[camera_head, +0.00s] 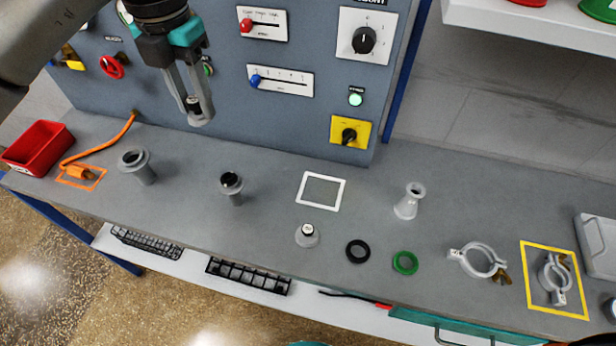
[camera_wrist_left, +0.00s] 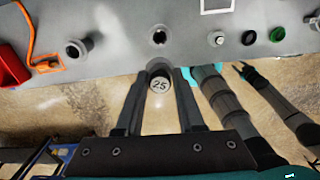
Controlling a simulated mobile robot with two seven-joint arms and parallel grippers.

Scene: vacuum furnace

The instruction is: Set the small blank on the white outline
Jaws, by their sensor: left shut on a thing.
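My left gripper (camera_head: 198,112) is shut on the small blank, a small grey round piece (camera_head: 194,104), and holds it in the air in front of the blue panel. In the left wrist view the blank (camera_wrist_left: 159,85) shows a pale face marked 25 between the fingers. The white outline (camera_head: 342,194) is a square on the grey bench, with nothing inside it. It lies to the right of my left gripper. My right arm shows in part in the left wrist view; its gripper (camera_wrist_left: 242,69) is too small to read.
A grey piece with a pale top (camera_head: 307,236) stands just below the outline. A black ring (camera_head: 358,240), green ring (camera_head: 394,262) and grey cone (camera_head: 408,203) stand to the right. Two upright fittings (camera_head: 144,172) (camera_head: 235,195) are to the left. The blue panel (camera_head: 300,125) rises behind.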

